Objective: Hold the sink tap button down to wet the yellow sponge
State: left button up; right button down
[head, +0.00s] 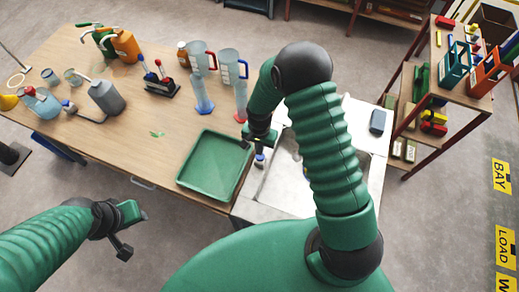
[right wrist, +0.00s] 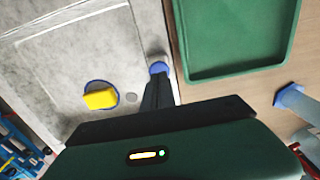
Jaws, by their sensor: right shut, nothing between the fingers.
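The yellow sponge (right wrist: 100,98) lies on a round blue piece (right wrist: 90,84) in the pale metal sink (right wrist: 70,60), in the right wrist view. My arm hides it in the head view. The blue tap button (right wrist: 158,67) is at the tips of my right gripper (right wrist: 158,80); it also shows in the head view (head: 260,159). The right gripper (head: 259,148) is shut and empty, its fingertips at or just over the button. I cannot tell whether they press it. No water is visible. My left gripper (head: 124,246) hangs over the floor, away from the sink; its finger gap is unclear.
A green tray (head: 213,165) lies on the wooden table (head: 150,190) left of the sink. Measuring cylinders (head: 201,97), jugs (head: 230,67) and bottles (head: 106,96) stand farther back. A dark blue-grey block (head: 377,121) sits right of the sink, near a shelf rack (head: 461,95).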

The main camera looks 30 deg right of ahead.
aim_at(260, 157)
jog(key=shift+f, duration=1.25)
pick_arm(q)
jog(key=shift+r, duration=0.5)
